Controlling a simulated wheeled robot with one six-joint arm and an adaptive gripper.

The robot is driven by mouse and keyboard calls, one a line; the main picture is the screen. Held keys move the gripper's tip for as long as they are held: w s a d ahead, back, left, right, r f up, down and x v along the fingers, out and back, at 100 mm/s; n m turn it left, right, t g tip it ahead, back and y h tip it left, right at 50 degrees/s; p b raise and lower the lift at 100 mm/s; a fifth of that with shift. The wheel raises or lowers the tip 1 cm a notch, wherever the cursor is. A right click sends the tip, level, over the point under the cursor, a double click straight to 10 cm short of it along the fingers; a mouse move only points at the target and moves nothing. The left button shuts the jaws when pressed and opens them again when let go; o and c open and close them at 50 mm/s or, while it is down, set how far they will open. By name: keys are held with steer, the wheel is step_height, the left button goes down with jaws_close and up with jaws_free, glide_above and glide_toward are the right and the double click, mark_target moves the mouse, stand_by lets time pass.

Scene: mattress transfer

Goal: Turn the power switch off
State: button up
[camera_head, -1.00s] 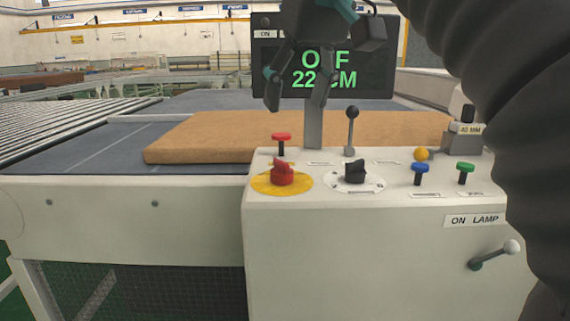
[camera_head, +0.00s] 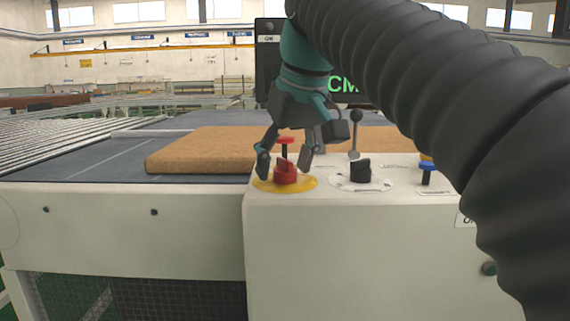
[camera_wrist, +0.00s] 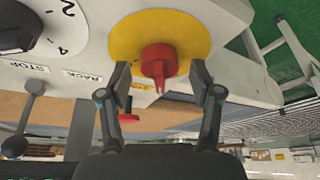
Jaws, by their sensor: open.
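The red rotary switch (camera_head: 286,172) sits on a yellow disc (camera_head: 262,184) at the left of the white control panel. My gripper (camera_head: 284,172) is open, pointing down over the red switch, with one finger on each side of it in the head view. In the wrist view the red knob (camera_wrist: 158,62) and its yellow disc (camera_wrist: 190,30) lie just beyond the open fingertips of my gripper (camera_wrist: 159,78). I cannot tell whether the fingers touch the knob. The display (camera_head: 268,75) is mostly hidden by my arm; only "CM" shows clearly.
A black dial (camera_head: 361,172) and a lever (camera_head: 356,130) stand right of the switch. A blue button (camera_head: 427,170) is farther right. A tan mattress (camera_head: 200,150) lies on the table behind.

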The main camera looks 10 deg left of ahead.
steer(key=c, duration=1.1)
steer(key=shift+r+n+g+p, duration=0.2)
steer(key=shift+n+g+p, duration=0.1)
steer(key=shift+n+p, duration=0.65)
steer(key=shift+n+y+p, duration=0.3)
steer(key=shift+n+p, duration=0.25)
steer(key=shift+p, duration=0.15)
steer(key=shift+f+n+g, duration=0.2)
steer(key=shift+n+g, duration=0.1)
steer(key=o, duration=1.1)
